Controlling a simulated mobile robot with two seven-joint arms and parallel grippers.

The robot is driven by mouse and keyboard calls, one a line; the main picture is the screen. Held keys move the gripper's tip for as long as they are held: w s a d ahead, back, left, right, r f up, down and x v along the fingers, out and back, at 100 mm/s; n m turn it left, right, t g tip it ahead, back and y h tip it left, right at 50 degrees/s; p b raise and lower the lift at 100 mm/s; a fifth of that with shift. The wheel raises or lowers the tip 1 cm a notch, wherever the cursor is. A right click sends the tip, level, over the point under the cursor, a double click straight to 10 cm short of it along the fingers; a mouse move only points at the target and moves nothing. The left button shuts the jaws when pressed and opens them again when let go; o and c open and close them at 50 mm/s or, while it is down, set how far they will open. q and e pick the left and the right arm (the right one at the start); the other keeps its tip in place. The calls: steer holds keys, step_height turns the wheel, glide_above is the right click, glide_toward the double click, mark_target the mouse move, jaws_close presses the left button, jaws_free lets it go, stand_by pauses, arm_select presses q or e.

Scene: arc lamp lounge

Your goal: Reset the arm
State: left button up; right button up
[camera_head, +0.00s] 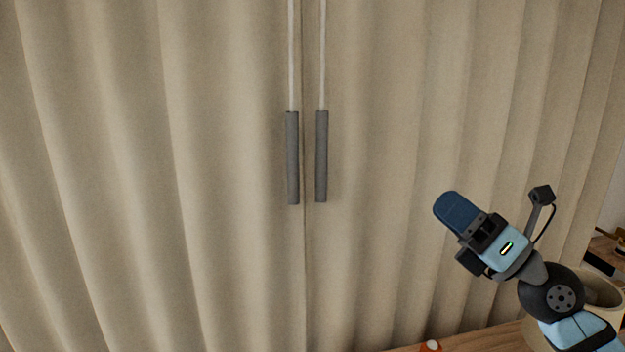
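My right arm comes in from the lower right, and its gripper (455,208) is raised in front of the curtain, pointing up and left. One dark blue rounded finger shows, seen side-on, so I cannot tell whether the gripper is open or shut. I see nothing held in it. My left arm and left gripper are not in view.
Beige curtains (220,180) fill most of the view. Two pull rods with grey handles, left (293,158) and right (321,157), hang at their meeting edge. A wooden surface (480,341) shows below, with a small orange-and-white thing (431,346). A beige round container (607,299) is behind my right arm.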

steer(key=s+d+f+m+t+h, duration=0.1)
steer(key=s+d+f+m+h, duration=0.25)
steer(key=f+m+h, duration=0.65)
steer(key=s+d+f+m+h, duration=0.2)
steer(key=d+f+m+h, duration=0.4)
steer(key=m, duration=0.7)
steer(key=s+d+f+m+t+h, duration=0.1)
steer(key=s+d+f+m+h, duration=0.15)
steer(key=f+m+h, duration=0.75)
steer(key=s+a+f+m+g+y, duration=0.2)
steer(key=s+f+g+y, duration=0.3)
steer(key=s+f, duration=0.4)
steer(key=s+a+f+m+g+y, duration=0.2)
steer(key=s+a+f+m+g, duration=0.1)
steer(key=s+f+g, duration=0.6)
steer(key=w+a+f+n+t+y+p, duration=0.1)
steer(key=w+a+f+t+y+p, duration=0.2)
steer(key=t, duration=0.5)
steer(key=w+a+f+p, duration=0.1)
steer(key=a+f+p, duration=0.1)
steer(key=a+p, duration=0.1)
steer(key=shift+w+f+t, duration=0.2)
steer(key=shift+w+t, duration=0.2)
